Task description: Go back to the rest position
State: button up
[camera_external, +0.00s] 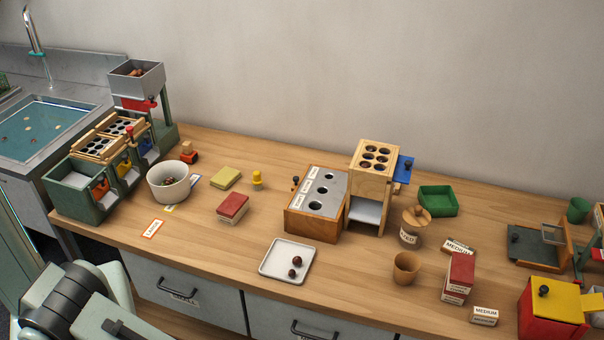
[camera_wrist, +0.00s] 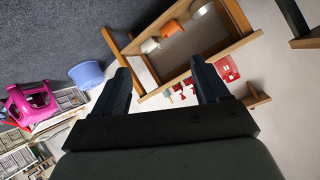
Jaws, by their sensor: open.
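My gripper (camera_wrist: 163,80) shows in the wrist view with its two dark fingers apart and nothing between them. Behind the fingers, the wrist view holds a wooden-framed unit (camera_wrist: 188,70) and grey floor (camera_wrist: 50,30), well away from the fingers. In the external view only part of my arm shows at the lower left, in front of the workbench (camera_external: 370,300). My gripper itself is out of that view.
The bench holds a white bowl (camera_external: 168,183), a white tray (camera_external: 276,270) with chestnuts, a wooden sorting box (camera_external: 312,226), a wooden stand (camera_external: 386,198) and a green tray (camera_external: 438,209). A blue tub (camera_wrist: 86,74) and a pink object (camera_wrist: 32,102) show in the wrist view.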

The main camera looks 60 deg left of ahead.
jog(key=w+a+f+n+y, duration=0.1)
jog(key=a+f+n+y, duration=0.15)
jog(key=a, duration=0.45)
jog(key=w+a+f+n+t+y, duration=0.1)
jog(key=w+a+f+n+y, duration=0.1)
jog(key=a+f, duration=0.35)
jog(key=w+a+f+n+y, duration=0.1)
jog(key=a+n+y, duration=0.1)
jog(key=a, duration=0.6)
jog(key=s+a+f+n+g+y, duration=0.1)
jog(key=s+a+f+g+y, duration=0.15)
jog(key=a, duration=0.75)
jog(key=s+a+f+n+g+y, duration=0.1)
jog(key=s+a+f+y, duration=0.25)
jog(key=a, duration=0.55)
jog(key=s+a+f+n+g, duration=0.2)
jog(key=s+a+f+g, duration=0.1)
jog(key=s+a, duration=0.4)
jog(key=s+r+n+g+h, duration=0.1)
jog(key=s+g, duration=0.3)
jog(key=s, duration=0.6)
jog(key=s+a+r+n+g+h, duration=0.1)
jog(key=s+r+n+g+h, duration=0.1)
jog(key=s, duration=0.9)
notch_tip(320, 180, up, 2)
jog(key=shift+n+g, duration=0.75)
jog(key=shift+g, duration=0.4)
jog(key=shift+a, duration=0.1)
